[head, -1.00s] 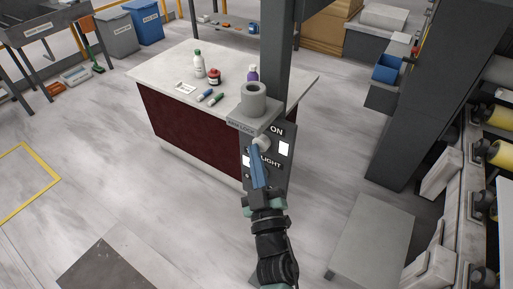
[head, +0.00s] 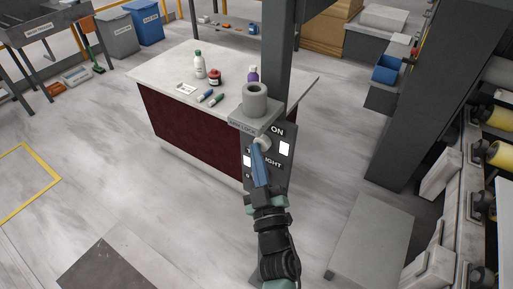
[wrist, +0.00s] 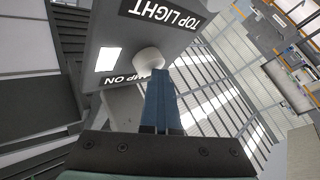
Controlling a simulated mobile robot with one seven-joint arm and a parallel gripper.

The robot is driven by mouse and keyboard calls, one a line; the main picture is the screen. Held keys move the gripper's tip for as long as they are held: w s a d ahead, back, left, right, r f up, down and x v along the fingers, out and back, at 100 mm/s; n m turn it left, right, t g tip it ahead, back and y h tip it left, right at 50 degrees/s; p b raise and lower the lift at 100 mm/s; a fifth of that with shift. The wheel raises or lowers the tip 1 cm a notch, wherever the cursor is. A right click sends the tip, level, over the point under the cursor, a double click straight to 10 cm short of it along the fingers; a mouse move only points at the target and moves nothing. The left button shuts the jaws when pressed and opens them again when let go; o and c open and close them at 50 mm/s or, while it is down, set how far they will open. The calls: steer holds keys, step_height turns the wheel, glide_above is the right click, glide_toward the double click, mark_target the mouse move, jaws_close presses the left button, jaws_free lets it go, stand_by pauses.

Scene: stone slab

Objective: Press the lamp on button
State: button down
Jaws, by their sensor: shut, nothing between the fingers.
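A dark grey control panel (head: 281,171) hangs on a post, with white lettering that ends in "ON" at the top and "LIGHT" lower down. In the wrist view the panel (wrist: 104,31) reads "TOP LIGHT" and part of "LAMP ON". A round, pale button (head: 263,142) sticks out near the "ON" lettering; it also shows in the wrist view (wrist: 149,57). My gripper (head: 256,151) is shut and empty, its blue fingers pointing at the button. In the wrist view the fingertips (wrist: 159,75) overlap the button's edge; I cannot tell whether they touch. My fingers hide part of the panel.
A grey bracket with a hollow cylinder (head: 255,97) sits just above the panel. Behind stands a white-topped table (head: 150,68) with bottles and markers. White squares (head: 284,148) mark the panel. A grey box (head: 372,240) stands at lower right. Floor at left is largely clear.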

steer(key=shift+w+d+h, duration=0.1)
steer(key=shift+d+h, duration=0.3)
steer(key=shift+d, duration=0.35)
steer(key=s+a, duration=0.4)
steer(key=shift+s+f, duration=0.25)
steer(key=shift+s, duration=0.05)
